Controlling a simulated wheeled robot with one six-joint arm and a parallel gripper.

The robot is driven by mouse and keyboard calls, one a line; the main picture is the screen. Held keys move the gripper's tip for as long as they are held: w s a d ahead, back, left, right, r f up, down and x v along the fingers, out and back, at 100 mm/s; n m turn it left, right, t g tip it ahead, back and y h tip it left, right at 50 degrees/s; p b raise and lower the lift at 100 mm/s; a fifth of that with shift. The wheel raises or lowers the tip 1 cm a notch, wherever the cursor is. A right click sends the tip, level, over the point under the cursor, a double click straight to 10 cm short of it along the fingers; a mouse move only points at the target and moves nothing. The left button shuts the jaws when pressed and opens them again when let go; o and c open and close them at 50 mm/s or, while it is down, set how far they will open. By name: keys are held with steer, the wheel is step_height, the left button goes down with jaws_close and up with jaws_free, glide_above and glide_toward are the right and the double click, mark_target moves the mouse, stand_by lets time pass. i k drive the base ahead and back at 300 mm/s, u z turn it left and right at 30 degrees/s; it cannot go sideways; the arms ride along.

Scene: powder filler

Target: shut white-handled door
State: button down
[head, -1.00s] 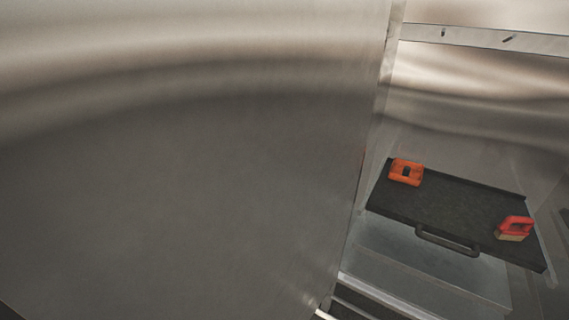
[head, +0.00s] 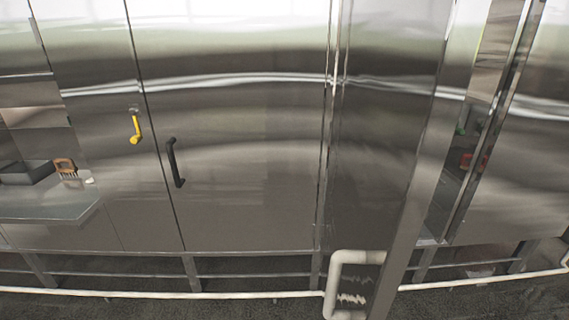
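The white-handled door (head: 385,130) is a steel panel that stands open, swung out from the cabinet front and seen at a slant. Its bright edge runs down the right side of the panel. The white handle (head: 335,285) is a thick U-shaped bar low on the panel, near the bottom of the head view. To the right of the door edge, a narrow part of the cabinet's inside (head: 462,160) shows, with small red and green items. The rest of the opening is hidden behind the door. My gripper is not in view.
To the left, a steel front (head: 245,170) carries a black handle (head: 175,162), and a yellow handle (head: 136,128) is beside it. An open bay at far left holds a dark tray (head: 28,172) and an orange-brown item (head: 66,166). A white rail (head: 150,294) runs low along the front.

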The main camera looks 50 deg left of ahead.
mark_target(404, 69)
steer(key=k, duration=0.75)
steer(key=u, duration=1.35)
steer(key=i, duration=0.5)
steer(key=z, duration=0.3)
steer(key=k, duration=0.4)
steer(key=u, duration=1.35)
steer(key=i, duration=0.9)
